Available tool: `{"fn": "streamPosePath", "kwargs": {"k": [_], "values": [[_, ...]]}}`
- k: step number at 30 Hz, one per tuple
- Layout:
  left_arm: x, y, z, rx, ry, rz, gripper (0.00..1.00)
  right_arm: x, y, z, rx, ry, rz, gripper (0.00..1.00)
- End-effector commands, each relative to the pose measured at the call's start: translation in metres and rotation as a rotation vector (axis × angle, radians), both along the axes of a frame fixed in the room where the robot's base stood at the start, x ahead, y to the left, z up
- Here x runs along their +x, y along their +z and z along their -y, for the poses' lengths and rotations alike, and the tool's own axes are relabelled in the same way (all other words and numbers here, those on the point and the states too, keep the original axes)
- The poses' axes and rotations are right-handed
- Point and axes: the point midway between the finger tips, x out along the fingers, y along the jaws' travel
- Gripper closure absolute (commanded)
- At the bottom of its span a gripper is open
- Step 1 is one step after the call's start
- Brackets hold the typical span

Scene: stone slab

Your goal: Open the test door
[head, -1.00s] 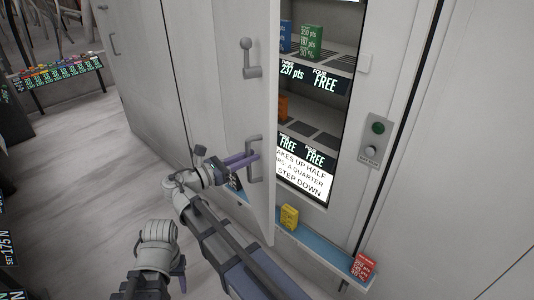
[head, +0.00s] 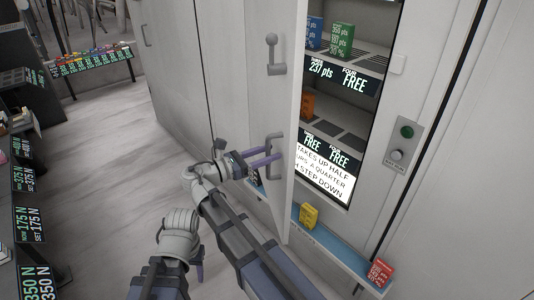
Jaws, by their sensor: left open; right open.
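The light grey door (head: 266,105) stands partly open, swung out from the lit cabinet opening. It has an upper lever latch (head: 273,58) and a lower D-shaped handle (head: 273,155). My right gripper (head: 264,158) is at the lower handle, with its purple fingers open and reaching to it. I cannot tell whether they touch it. My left gripper (head: 197,264) hangs low over the floor, away from the door, mostly hidden behind its own wrist. One purple finger shows.
Behind the door, shelves hold blue (head: 314,33), green (head: 340,40) and orange (head: 307,104) boxes. A ledge below carries a yellow box (head: 308,215) and a red box (head: 376,274). A green-button panel (head: 402,143) is at right. Clear floor (head: 100,180) lies left of the door.

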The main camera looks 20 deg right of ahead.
Motion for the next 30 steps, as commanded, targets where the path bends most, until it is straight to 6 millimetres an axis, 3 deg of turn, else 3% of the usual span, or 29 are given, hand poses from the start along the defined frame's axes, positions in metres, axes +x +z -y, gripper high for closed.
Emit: {"fn": "streamPosePath", "kwargs": {"k": [8, 24, 30], "values": [[0.0, 0.017, 0.0, 0.0, 0.0, 0.0, 0.5, 0.0, 0.017, 0.0, 0.001, -0.001, 0.0, 0.5], [0.0, 0.093, 0.0, 0.0, 0.001, 0.0, 0.5, 0.001, 0.093, 0.0, 0.0, 0.001, 0.0, 0.5], [0.0, 0.101, 0.0, 0.0, 0.001, 0.0, 0.5, 0.001, 0.101, 0.0, -0.001, 0.001, 0.0, 0.5]]}}
